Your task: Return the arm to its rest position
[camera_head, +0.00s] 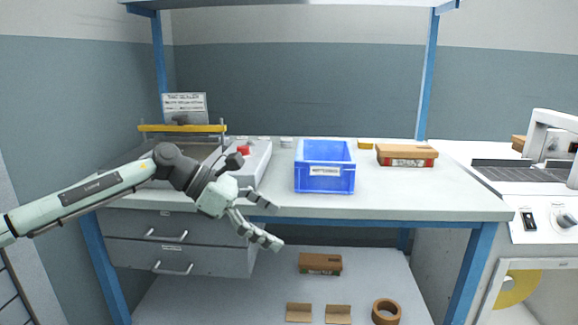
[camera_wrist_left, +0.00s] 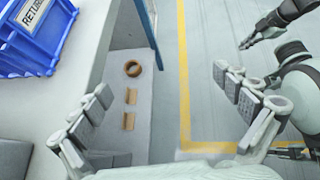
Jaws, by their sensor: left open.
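My left arm (camera_head: 85,193) reaches in from the left in the head view. My left gripper (camera_head: 271,226) is open and empty in front of the bench's front edge, right of the drawers. In the left wrist view its two fingers stand wide apart with nothing between them (camera_wrist_left: 162,84). A dark grey jointed part, seemingly my right gripper (camera_wrist_left: 262,32), shows at the upper right of the left wrist view. Its jaws cannot be made out clearly.
The bench top (camera_head: 410,195) carries a blue bin (camera_head: 324,178), a brown box (camera_head: 407,155) and a grey device with a yellow bar (camera_head: 182,128). Drawers (camera_head: 180,257) hang below. A lower shelf (camera_head: 240,300) holds a box (camera_head: 320,263) and a tape roll (camera_head: 386,311).

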